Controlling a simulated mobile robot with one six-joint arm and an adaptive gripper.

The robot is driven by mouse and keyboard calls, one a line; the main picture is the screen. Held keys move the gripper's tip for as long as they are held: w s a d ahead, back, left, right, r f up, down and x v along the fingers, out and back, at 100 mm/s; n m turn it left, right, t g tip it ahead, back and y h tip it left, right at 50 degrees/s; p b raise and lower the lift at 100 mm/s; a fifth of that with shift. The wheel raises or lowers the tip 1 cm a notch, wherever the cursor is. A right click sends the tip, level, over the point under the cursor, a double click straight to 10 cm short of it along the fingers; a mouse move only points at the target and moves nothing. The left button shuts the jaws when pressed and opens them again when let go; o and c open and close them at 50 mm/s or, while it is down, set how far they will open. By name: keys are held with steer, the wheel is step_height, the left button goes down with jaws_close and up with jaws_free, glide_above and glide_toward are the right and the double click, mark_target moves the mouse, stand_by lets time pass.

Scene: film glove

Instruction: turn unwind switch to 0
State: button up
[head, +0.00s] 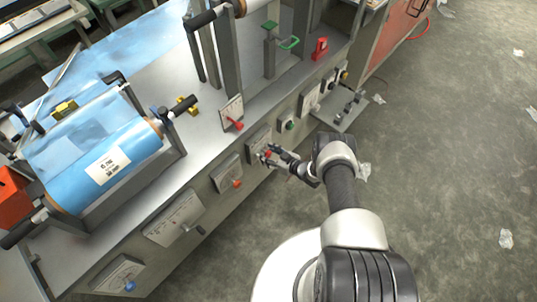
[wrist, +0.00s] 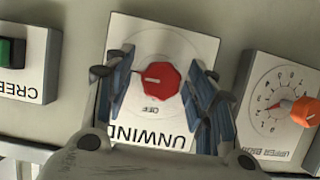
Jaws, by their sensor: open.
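The unwind switch is a red knob (wrist: 159,81) on a white plate marked UNWIND, which appears upside down in the wrist view. A pale mark on the knob points left in that view, and OFF is printed just below it. Other markings on the plate are too faint or covered to read. My gripper (wrist: 160,76) is open, with one finger on each side of the knob and gaps visible between. In the head view my gripper (head: 275,159) reaches the front panel at the small red knob (head: 267,154), partly covering it.
In the wrist view a dial with an orange knob (wrist: 304,112) stands close on the right, and a CREEP box with a green button (wrist: 12,50) on the left. A blue film roll (head: 112,160) lies on the machine.

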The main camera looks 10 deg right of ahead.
steer(key=shift+c, duration=0.5)
steer(key=c, duration=1)
steer(key=shift+a+n+t+h, duration=0.1)
steer(key=shift+n+t+h, duration=0.35)
steer(key=shift+n, duration=0.55)
steer(key=shift+n+t+h, duration=0.45)
steer(key=shift+n, duration=0.55)
steer(key=o, duration=1.1)
